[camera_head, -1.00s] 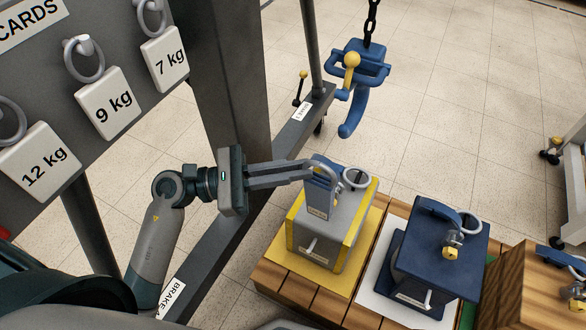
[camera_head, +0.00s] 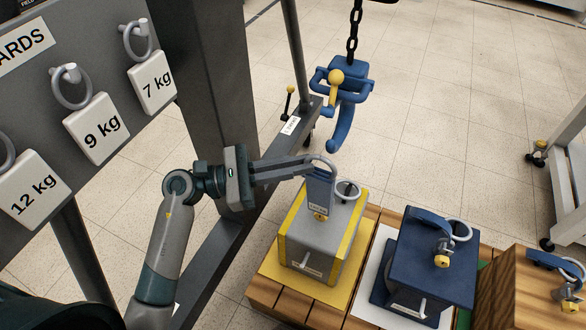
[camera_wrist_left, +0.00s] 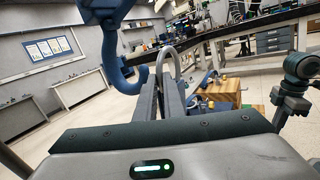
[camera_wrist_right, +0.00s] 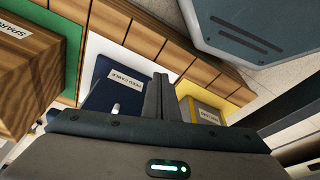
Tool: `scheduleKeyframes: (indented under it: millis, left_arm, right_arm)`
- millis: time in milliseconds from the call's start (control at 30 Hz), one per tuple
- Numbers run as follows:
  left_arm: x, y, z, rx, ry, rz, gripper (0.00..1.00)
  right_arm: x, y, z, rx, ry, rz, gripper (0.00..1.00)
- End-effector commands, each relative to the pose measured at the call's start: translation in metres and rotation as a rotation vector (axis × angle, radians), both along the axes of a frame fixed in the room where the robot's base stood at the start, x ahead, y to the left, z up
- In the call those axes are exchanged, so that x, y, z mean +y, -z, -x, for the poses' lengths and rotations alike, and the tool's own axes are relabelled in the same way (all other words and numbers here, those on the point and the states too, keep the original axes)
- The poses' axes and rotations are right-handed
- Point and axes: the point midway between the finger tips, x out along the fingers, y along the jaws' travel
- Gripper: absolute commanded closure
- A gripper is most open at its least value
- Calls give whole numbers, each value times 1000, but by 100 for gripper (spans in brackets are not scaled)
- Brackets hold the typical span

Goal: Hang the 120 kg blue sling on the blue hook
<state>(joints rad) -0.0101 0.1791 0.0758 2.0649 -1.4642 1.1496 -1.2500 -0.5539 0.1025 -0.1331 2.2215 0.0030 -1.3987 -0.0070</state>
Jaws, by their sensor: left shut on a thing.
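My left gripper (camera_head: 318,164) is shut on the grey ring at the top of a blue sling (camera_head: 319,193). The sling hangs upright above the grey-and-yellow block (camera_head: 322,240), with a yellow end near the block's top; whether they touch is unclear. The sling's label is too small to read. The blue hook (camera_head: 343,122) hangs from a chain behind and above the sling, apart from it. In the left wrist view the ring (camera_wrist_left: 172,60) stands at the fingertips and the hook (camera_wrist_left: 118,66) is left of it.
A navy block (camera_head: 428,265) with another blue sling (camera_head: 440,222) stands right of the grey one. A wooden block (camera_head: 535,300) with a blue sling is further right. A dark post (camera_head: 200,80) and a card board (camera_head: 50,110) stand at left.

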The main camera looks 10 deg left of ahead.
Motion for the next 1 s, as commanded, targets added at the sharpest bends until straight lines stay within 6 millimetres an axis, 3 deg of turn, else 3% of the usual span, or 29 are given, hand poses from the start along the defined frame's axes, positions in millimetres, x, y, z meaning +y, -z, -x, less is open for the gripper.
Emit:
scheduleKeyframes:
  millis: [533,1000]
  left_arm:
    - [-1,-1,-6,-1,0,1,100]
    - [-4,0,-21,-5,-2,4,100]
  right_arm:
    - [1,5,4,12,-1,0,100]
    - [2,-12,7,-4,-1,-6,100]
